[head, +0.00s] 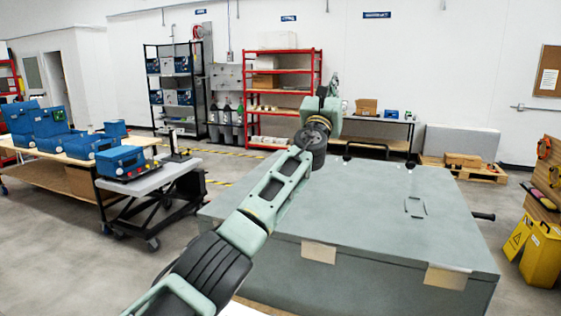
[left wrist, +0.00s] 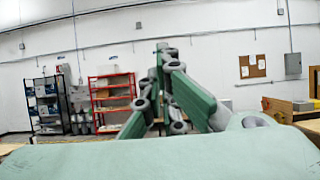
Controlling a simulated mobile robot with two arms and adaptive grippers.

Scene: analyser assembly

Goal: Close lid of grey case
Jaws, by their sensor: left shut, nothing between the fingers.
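The large grey case (head: 360,275) stands in the lower right of the head view. Its lid (head: 400,220) lies flat across the top, with a small handle-like outline on it and two tan patches at the front edge. I see no clear gap along the front edge. My left arm crosses in front of the case from the lower left and hides part of its left side. My left gripper (head: 332,95) is raised above the lid's far left part, shut and empty. Its shut fingers also show in the left wrist view (left wrist: 165,55). My right gripper is in neither view.
A wooden table (head: 50,165) with blue cases and a dark cart (head: 150,190) with a blue device (head: 122,162) stand at the left. A red shelf (head: 285,75) stands behind. The floor between cart and case is open.

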